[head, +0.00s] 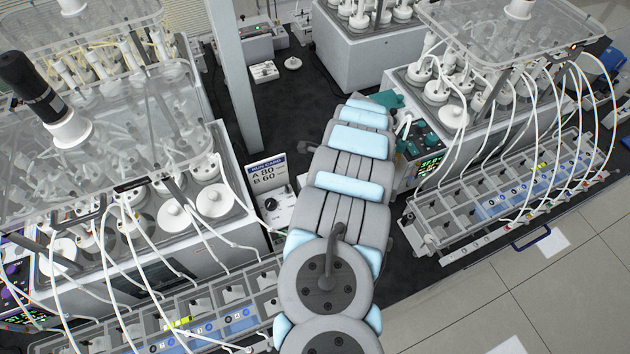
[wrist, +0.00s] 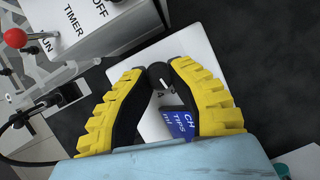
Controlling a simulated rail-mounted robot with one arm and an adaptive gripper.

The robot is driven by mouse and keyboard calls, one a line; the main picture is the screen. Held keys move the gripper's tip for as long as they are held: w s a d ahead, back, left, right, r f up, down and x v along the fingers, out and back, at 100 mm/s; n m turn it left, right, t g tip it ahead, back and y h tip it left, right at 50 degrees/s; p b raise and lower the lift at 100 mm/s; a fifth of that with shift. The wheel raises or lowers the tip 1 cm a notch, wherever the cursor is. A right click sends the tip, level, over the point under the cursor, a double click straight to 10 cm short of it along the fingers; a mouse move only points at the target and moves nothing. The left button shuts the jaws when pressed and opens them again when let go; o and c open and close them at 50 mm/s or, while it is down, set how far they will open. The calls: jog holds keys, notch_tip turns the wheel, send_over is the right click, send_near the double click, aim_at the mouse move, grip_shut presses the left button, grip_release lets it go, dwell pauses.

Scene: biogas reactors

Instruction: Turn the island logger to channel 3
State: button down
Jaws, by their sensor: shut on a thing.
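In the wrist view, the island logger (wrist: 190,55) is a white box with a blue label (wrist: 181,125) reading "CH TIPS" and a line I cannot read. Its round black dial (wrist: 160,72) has a white pointer mark toward the lower part of the picture. My gripper (wrist: 161,76), with two ribbed yellow fingers, is shut on the dial, one fingertip on each side. In the head view my arm covers my gripper, and I cannot make out the logger there.
A timer box (wrist: 95,25) marked "TIMER" and "OFF" stands close by, with a red-ball lever (wrist: 15,37) beside it. In the head view, a run card (head: 268,174) reads A 80, B 60. Reactor units with tubes (head: 470,90) flank the dark bench (head: 290,100).

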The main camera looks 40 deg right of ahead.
jog(key=shift+f, duration=0.1)
jog(key=c, duration=0.8)
grip_release()
jog(key=v, duration=1.2)
jog(key=shift+a, duration=0.1)
